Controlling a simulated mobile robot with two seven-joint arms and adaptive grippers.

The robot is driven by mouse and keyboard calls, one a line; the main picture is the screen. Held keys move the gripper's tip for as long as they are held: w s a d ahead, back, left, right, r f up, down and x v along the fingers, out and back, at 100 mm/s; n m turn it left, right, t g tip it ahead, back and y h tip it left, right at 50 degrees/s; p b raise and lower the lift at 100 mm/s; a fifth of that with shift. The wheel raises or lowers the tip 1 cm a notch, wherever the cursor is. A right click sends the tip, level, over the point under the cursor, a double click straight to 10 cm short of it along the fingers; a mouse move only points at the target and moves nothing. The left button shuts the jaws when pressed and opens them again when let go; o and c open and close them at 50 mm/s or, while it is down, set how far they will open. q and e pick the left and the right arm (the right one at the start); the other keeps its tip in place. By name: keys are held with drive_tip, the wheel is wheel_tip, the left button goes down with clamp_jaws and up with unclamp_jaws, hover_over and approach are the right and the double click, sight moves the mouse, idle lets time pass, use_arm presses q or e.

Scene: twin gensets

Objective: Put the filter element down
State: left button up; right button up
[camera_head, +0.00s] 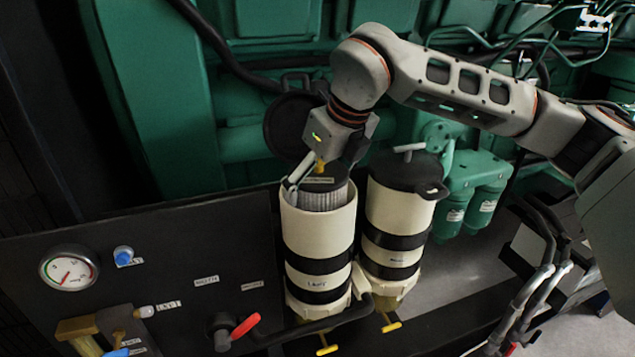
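The filter element (322,199), with grey pleats and a dark labelled top cap, is upright in the mouth of the left cream canister (318,232). Its top stands at or slightly above the rim, and its lower part is hidden inside. My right gripper (322,178) points down at the element's top from above. Its fingers look spread, one by the left rim and one at the back right. A small yellow piece shows between them. Whether they press on the element cannot be made out. My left gripper is not in view.
A second cream canister (398,215) with a black lid and T-handle stands close on the right. An open black round lid (289,125) is behind the left one. A panel with a gauge (69,272) and red-handled valve (244,327) is at left. Green machinery fills the back.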

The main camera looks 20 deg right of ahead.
drive_tip(key=shift+s, duration=0.1)
drive_tip(key=shift+r+p, duration=0.4)
drive_tip(key=shift+r, duration=0.15)
drive_tip(key=v, duration=1.2)
drive_tip(key=shift+d+r, duration=0.15)
